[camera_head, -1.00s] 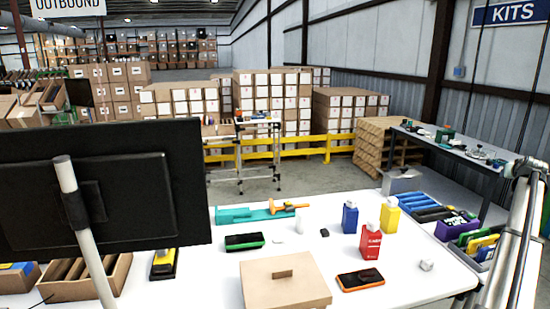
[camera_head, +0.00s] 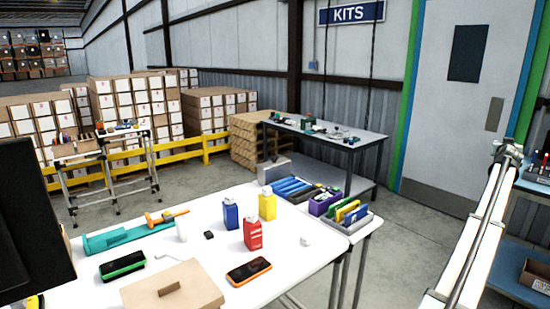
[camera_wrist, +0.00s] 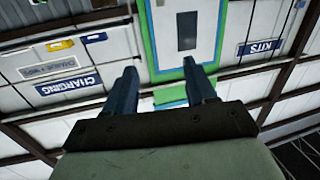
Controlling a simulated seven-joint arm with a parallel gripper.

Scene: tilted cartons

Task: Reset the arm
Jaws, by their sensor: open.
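My gripper (camera_wrist: 162,88) shows in the wrist view with its two dark fingers apart and nothing between them. Beyond it are the wall, the door and the KITS sign, seen tilted. The gripper is not visible in the head view; a pale arm link of mine runs up the right side there. On the white table (camera_head: 310,262) stand a blue carton (camera_head: 230,214), a red carton (camera_head: 253,235) and a yellow carton (camera_head: 267,205), all upright. No gripper is near them.
A cardboard box (camera_head: 190,290) with a lid knob, an orange-edged phone-like device (camera_head: 249,271), a green-edged device (camera_head: 122,264) and a teal tool (camera_head: 115,240) lie on the table. Bins (camera_head: 325,203) sit at its right end. A dark monitor (camera_head: 30,220) blocks the left.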

